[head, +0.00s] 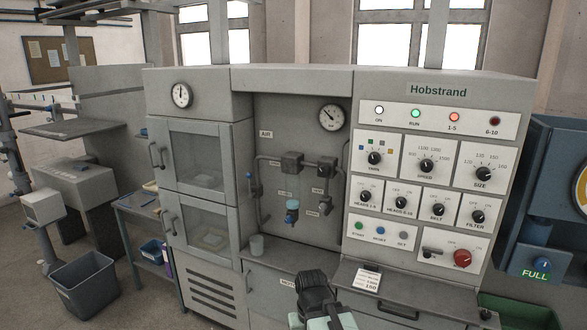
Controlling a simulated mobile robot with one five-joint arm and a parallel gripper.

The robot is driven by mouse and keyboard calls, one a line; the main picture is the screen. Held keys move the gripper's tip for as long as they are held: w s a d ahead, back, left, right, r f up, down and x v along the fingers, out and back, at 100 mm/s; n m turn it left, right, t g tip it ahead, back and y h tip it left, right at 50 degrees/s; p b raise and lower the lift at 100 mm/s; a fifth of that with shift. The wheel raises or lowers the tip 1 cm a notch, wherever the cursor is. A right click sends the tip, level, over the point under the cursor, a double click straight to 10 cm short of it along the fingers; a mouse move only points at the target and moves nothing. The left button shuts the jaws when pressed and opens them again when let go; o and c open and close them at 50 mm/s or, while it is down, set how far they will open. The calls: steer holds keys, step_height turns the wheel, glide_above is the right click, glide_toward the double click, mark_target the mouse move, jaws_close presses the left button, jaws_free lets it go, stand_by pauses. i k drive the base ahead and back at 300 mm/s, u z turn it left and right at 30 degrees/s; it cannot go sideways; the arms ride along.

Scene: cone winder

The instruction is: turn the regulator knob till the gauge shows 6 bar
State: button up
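A round white pressure gauge (331,117) is at the top right of the recessed air panel. Its dark needle appears to point to the upper left; the numbers are too small to read. Below it, grey pipes carry two dark fittings, the left block (292,163) and the right one (326,166). I cannot tell for certain which of these is the regulator knob. My gripper (318,297) is at the bottom centre, well below and apart from the panel fittings. Its fingertips are not clear enough to show its opening.
Right of the recess is a control panel with several black dials, lamps and a red knob (462,258). A second round dial (182,95) is at the upper left, above glass doors. A grey bin (84,286) is on the floor.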

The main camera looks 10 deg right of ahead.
mark_target(324, 170)
steer(key=u, duration=0.55)
steer(key=i, duration=0.95)
steer(key=u, duration=0.65)
